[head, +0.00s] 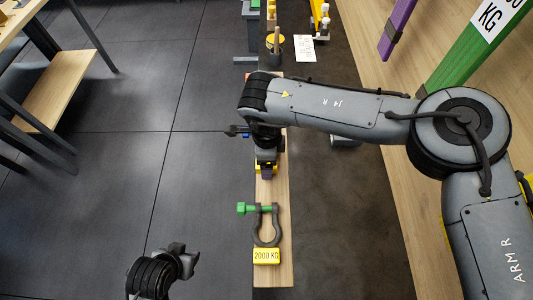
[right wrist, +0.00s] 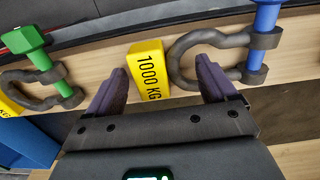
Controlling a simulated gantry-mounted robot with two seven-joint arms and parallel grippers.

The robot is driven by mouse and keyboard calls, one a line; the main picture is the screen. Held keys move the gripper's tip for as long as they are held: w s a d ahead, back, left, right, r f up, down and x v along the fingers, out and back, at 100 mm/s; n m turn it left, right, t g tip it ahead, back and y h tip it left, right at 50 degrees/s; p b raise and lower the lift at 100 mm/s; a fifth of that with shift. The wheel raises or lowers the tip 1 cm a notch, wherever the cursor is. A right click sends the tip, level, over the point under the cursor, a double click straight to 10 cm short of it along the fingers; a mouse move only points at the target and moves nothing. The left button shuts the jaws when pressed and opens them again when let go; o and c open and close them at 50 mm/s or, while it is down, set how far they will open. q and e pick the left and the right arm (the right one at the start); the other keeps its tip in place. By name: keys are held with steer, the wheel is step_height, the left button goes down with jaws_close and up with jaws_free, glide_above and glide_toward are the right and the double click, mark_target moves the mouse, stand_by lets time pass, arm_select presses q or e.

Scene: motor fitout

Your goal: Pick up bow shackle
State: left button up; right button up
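A dark bow shackle with a green pin (head: 266,232) lies on the wooden board beside a yellow 2000 KG block (head: 266,256). It also shows at the left of the right wrist view (right wrist: 38,98). A second dark shackle with a blue pin (right wrist: 180,62) lies beside a yellow 1000 KG block (right wrist: 150,72). My right gripper (right wrist: 161,66) is open, its fingers spread either side of the 1000 KG block, with the right finger near the shackle's bow. In the head view my arm mostly hides that shackle. My left gripper (head: 182,254) is at the lower left, away from the board; its finger opening is unclear.
The narrow wooden board (head: 275,278) runs up the picture. A wooden bench (head: 52,80) stands at the left.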

steer(key=c, duration=1)
steer(key=shift+r, duration=0.55)
steer(key=shift+c, duration=0.2)
step_height(320, 180, up, 9)
steer(key=p, duration=0.1)
steer(key=shift+w+p, duration=0.1)
steer(key=shift+p, duration=0.55)
steer(key=shift+f, duration=0.35)
steer(key=shift+f, duration=0.3)
